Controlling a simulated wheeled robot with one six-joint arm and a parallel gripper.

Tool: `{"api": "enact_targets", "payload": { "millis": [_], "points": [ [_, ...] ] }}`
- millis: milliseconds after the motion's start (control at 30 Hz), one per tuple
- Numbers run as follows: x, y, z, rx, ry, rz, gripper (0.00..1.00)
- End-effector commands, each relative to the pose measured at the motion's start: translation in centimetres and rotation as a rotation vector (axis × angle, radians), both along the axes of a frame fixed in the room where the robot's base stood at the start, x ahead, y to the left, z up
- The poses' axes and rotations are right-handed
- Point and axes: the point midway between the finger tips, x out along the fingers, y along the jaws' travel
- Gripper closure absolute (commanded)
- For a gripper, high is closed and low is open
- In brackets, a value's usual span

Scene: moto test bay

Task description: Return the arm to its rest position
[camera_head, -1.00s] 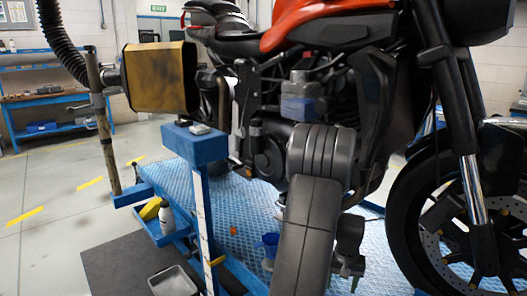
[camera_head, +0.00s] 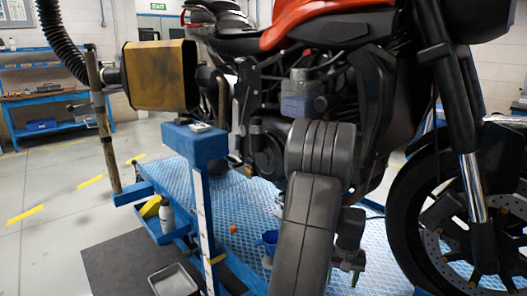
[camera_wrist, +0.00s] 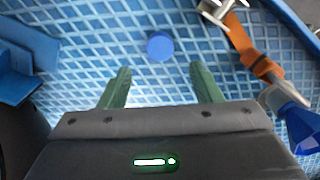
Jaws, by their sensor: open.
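My gripper (camera_wrist: 160,84) shows in the wrist view with its two green fingers spread apart and nothing between them. It points down over the blue patterned platform (camera_wrist: 75,65). A blue round cap-like thing (camera_wrist: 159,45) lies on the platform just beyond the fingertips, apart from them. In the head view my grey arm hangs in front of the motorcycle (camera_head: 262,150), with its wrist low over the platform (camera_head: 215,215). The fingers are small and hard to make out there.
An orange strap (camera_wrist: 243,45) with metal ends and a blue item (camera_wrist: 300,128) lie right of my gripper. In the head view a blue post (camera_head: 196,145), a white bottle (camera_head: 166,214) and a metal tray (camera_head: 174,280) stand left. The front wheel (camera_head: 408,225) is close on the right.

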Motion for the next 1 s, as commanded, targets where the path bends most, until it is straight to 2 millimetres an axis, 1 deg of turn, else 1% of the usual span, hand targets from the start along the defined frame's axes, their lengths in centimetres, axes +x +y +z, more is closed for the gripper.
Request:
{"api": "enact_targets", "payload": {
  "millis": [33,367,433,500,700,900,1000],
  "points": [
    [0.0,0.0,-1.4,0.000,0.001,0.000,0.42],
    [0.0,0.0,-8.0,0.001,0.002,0.000,0.42],
    [0.2,-0.1,-6.0,-0.003,-0.007,0.000,0.42],
    [0.2,0.0,-4.5,-0.003,-0.007,0.001,0.42],
    [0.1,0.2,-0.6,-0.003,-0.007,0.001,0.42],
    [0.1,0.2,2.6,-0.002,-0.005,0.000,0.42],
    [0.1,0.2,3.6,-0.002,-0.004,0.000,0.42]
  ]
}}
